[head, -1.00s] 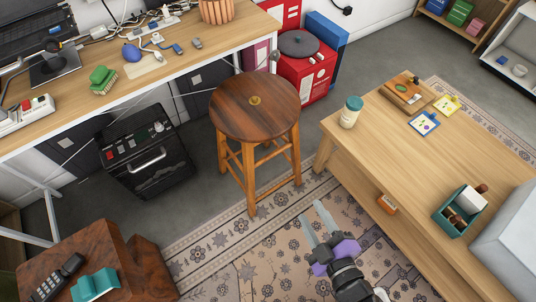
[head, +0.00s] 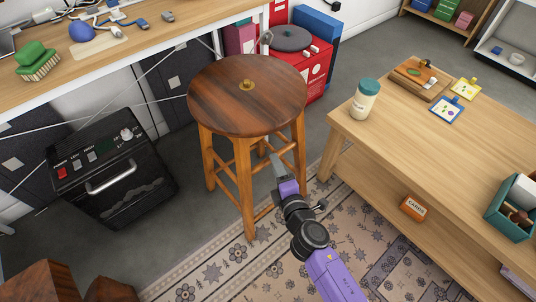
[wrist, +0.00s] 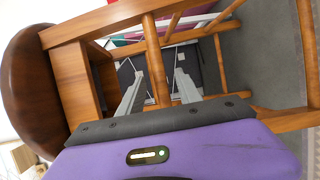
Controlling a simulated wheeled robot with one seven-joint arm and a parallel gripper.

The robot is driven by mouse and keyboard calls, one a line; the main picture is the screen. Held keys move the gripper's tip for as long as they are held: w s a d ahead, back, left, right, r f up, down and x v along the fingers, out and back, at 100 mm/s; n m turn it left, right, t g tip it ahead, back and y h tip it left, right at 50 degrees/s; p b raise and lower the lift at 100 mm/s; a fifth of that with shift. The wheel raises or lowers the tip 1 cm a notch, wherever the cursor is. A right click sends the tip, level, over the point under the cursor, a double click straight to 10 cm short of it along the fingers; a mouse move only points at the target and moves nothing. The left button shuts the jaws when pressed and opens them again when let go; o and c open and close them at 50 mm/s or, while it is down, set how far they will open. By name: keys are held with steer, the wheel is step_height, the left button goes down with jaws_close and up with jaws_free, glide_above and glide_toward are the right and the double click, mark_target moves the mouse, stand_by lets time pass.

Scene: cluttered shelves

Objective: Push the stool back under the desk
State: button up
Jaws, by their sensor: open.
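The wooden stool (head: 248,95) stands upright on the floor in front of the desk (head: 120,55), clear of the desktop's front edge in the head view. Whether a finger touches the wood I cannot tell.
A black appliance (head: 112,170) stands left of the stool under the desk. A red cabinet (head: 305,75) is behind right. A low wooden table (head: 430,150) with a jar (head: 364,100) stands right. A patterned rug (head: 235,260) lies in front.

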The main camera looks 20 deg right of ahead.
steer(key=w+f+b, duration=0.1)
steer(key=w, duration=0.6)
steer(key=shift+w+d+f, duration=0.15)
steer(key=shift+d, duration=0.2)
steer(key=shift+c, duration=0.2)
jaws_close()
stand_by(0.9)
